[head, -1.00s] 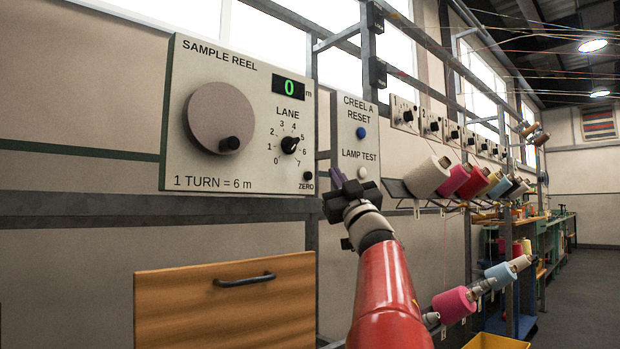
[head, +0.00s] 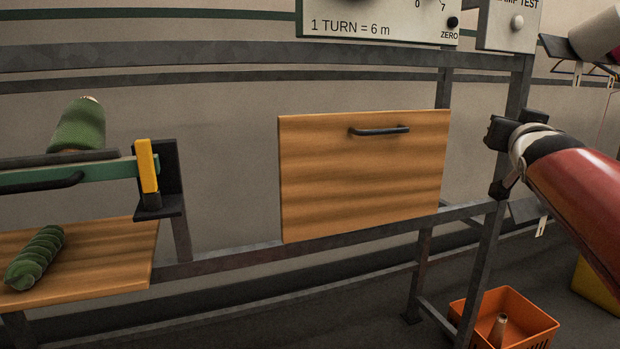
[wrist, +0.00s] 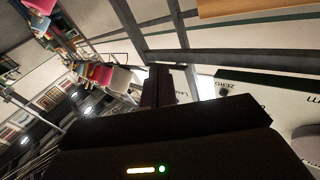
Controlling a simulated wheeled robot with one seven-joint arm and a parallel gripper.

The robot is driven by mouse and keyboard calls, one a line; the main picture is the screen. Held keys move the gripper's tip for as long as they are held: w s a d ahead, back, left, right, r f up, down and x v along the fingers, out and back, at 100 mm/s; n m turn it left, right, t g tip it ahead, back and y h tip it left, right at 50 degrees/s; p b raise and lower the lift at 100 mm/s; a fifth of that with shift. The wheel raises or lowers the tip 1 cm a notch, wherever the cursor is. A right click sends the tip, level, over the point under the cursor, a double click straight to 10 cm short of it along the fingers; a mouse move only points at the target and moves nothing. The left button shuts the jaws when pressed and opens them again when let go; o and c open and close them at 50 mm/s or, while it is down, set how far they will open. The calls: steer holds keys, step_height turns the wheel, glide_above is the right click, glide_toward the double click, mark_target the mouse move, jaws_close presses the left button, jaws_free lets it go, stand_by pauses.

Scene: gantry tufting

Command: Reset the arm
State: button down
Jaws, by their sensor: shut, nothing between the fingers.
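My red arm comes in from the right edge of the head view. Its dark gripper (head: 508,130) is shut and empty, in front of the grey frame post, to the right of the wooden drawer front. It appears below the lamp-test panel, apart from the drawer handle. In the wrist view the shut fingers (wrist: 158,85) point toward the frame, with nothing held. The fingertips are dark and hard to make out.
The sample reel panel (head: 380,27) and the lamp-test panel (head: 510,30) are cut off at the top. The wooden drawer front (head: 365,175) has a dark handle (head: 380,131). An orange crate (head: 535,325) stands on the floor.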

steer(key=s+a+f+n+g+y, duration=0.2)
steer(key=s+a+f+g, duration=0.2)
steer(key=s+a+f, duration=0.3)
steer(key=s+a+f+n+g+y, duration=0.2)
steer(key=s+a+f+g, duration=0.2)
steer(key=f, duration=1.1)
steer(key=s+a+f+n+g+y, duration=0.1)
steer(key=s+a+f+g, duration=0.3)
steer(key=s+a+f, duration=0.6)
steer(key=s+f+y, duration=0.1)
steer(key=s, duration=0.4)
steer(key=shift+s+a+f+n, duration=0.25)
steer(key=shift+s+f+n, duration=0.05)
steer(key=shift+s+n, duration=0.1)
steer(key=shift+w, duration=0.1)
